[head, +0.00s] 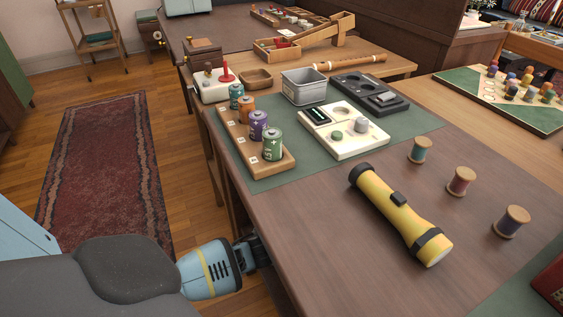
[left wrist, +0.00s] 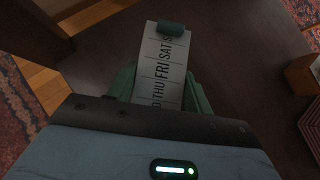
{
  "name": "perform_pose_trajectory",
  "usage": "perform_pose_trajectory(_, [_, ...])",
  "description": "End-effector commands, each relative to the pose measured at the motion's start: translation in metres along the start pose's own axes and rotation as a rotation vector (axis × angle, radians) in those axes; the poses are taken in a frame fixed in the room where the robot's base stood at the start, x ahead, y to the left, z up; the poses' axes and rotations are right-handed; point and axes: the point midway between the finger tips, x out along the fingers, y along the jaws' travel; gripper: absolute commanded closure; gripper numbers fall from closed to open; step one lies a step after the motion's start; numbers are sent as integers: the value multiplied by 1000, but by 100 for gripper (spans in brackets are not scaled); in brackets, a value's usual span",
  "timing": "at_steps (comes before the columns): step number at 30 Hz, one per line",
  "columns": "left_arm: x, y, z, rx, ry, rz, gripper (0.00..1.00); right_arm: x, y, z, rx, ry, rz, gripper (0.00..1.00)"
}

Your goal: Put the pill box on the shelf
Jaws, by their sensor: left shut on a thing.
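The pill box (left wrist: 163,62) shows in the left wrist view as a pale strip with day letters such as THU, FRI and SAT, and a green rounded end. My left gripper (left wrist: 160,85) is shut on it, with a green finger on each side. In the head view my left gripper (head: 256,251) is low at the table's left edge, and the pill box cannot be made out there. An open wooden shelf unit (head: 92,47) stands at the far upper left. My right gripper is not in view.
The near table (head: 330,230) holds a yellow flashlight (head: 400,213), several thread spools, a battery rack (head: 257,150), a metal tin (head: 304,87) and a white device (head: 344,130). A red rug (head: 105,170) lies on the open floor at left.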

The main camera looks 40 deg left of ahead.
Motion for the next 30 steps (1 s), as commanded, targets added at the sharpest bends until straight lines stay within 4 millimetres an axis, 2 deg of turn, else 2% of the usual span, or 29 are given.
perform_pose_trajectory(14, [2, 0, -2, 1, 0, -1, 78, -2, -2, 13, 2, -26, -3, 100])
perform_pose_trajectory(29, [8, 0, -8, 0, 0, -1, 78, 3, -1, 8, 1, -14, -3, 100])
perform_pose_trajectory(30, [8, 0, -8, 0, 0, -1, 48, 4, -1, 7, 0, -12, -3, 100])
